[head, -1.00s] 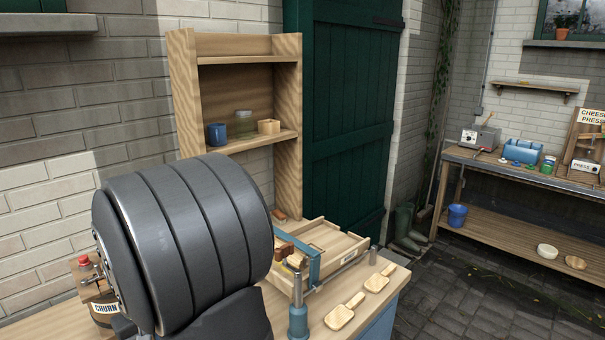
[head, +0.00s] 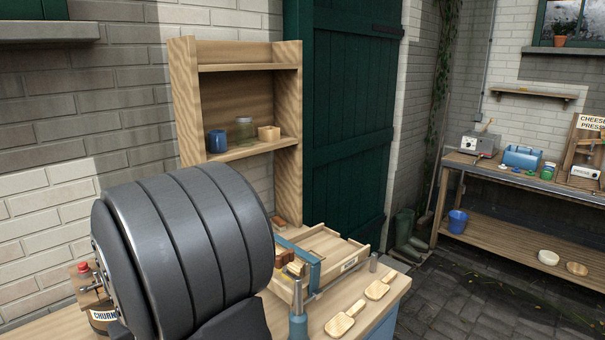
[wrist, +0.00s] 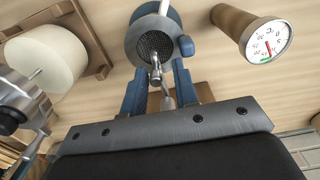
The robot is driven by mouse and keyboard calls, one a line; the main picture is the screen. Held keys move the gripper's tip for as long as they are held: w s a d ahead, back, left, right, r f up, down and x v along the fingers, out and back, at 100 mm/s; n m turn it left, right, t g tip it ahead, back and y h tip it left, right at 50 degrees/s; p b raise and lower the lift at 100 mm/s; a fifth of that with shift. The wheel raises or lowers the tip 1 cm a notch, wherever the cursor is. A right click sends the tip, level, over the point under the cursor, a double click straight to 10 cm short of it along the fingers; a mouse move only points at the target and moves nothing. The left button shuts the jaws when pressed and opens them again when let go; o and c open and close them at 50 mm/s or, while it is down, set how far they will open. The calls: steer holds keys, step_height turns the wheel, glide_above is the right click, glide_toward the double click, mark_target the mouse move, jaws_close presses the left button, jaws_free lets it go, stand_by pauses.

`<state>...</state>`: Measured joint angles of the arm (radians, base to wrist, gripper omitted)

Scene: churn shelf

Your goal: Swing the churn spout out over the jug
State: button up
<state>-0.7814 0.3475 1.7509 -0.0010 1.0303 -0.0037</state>
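In the wrist view my gripper (wrist: 160,85) has two blue fingers, apart, with a thin metal spout-like piece (wrist: 155,72) between them. I see clear gaps at both sides of this piece. Just beyond the fingertips is a round grey vessel with a perforated inside and blue parts (wrist: 140,30); I cannot tell for sure whether it is the jug. My gripper is not visible in the head view.
In the wrist view a dial gauge (wrist: 266,40) stands right and a white cylinder (wrist: 45,60) left. The head view shows a bench with a wooden tray (head: 345,262), two wooden paddles (head: 345,320) and a blue post (head: 298,325). A wooden shelf (head: 290,130) stands behind.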

steer(key=shift+r, duration=3.4)
steer(key=shift+f, duration=0.1)
step_height(320, 180, down, 7)
steer(key=shift+r, duration=0.1)
steer(key=shift+w+d, duration=0.1)
